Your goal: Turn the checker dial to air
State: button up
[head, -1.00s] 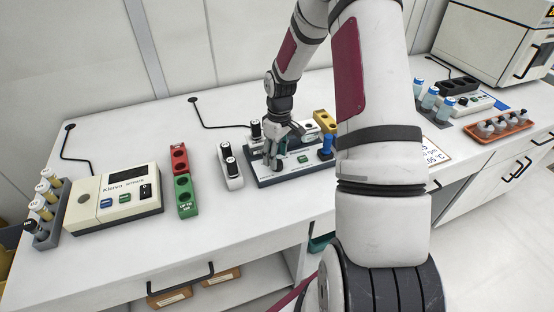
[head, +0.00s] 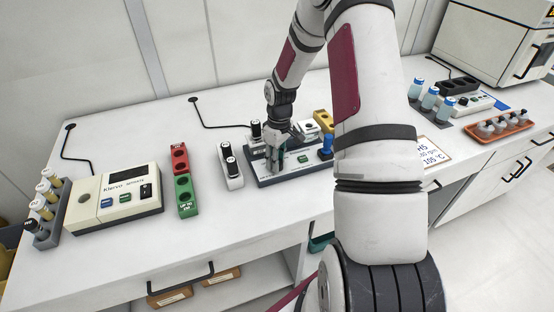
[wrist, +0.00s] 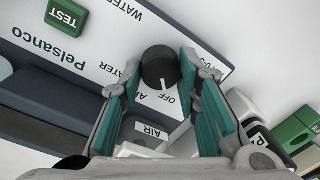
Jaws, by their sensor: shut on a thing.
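The checker (head: 262,180) is a dark blue box with a pale top panel on the bench, marked "Pelsanco" in the wrist view (wrist: 45,52). Its dial (wrist: 160,68) is a round black knob with a white pointer line. The line points toward the lower edge of the picture, close to the "OFF" label and right of a partly hidden label starting with "A". My gripper (wrist: 160,75) has its teal finger pads on both sides of the dial and is shut on it. In the head view my gripper (head: 274,168) is over the checker's front left, hiding the dial.
A green TEST button (wrist: 66,15) is on the checker's panel. A red and green block (head: 182,180) and a beige instrument (head: 113,199) are farther left. A yellow block (head: 323,121) is behind.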

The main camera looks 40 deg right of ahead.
jog(key=shift+m, duration=0.3)
jog(key=m, duration=0.4)
jog(key=shift+b, duration=0.3)
jog(key=shift+d+m, duration=0.1)
jog(key=shift+m, duration=1.9)
jog(key=shift+s+b, duration=0.1)
jog(key=shift+b, duration=0.2)
jog(key=o, duration=1.2)
jog(key=shift+c, duration=0.2)
notch_tip(320, 180, up, 12)
jog(key=shift+s+d, duration=0.15)
jog(key=shift+d, duration=0.15)
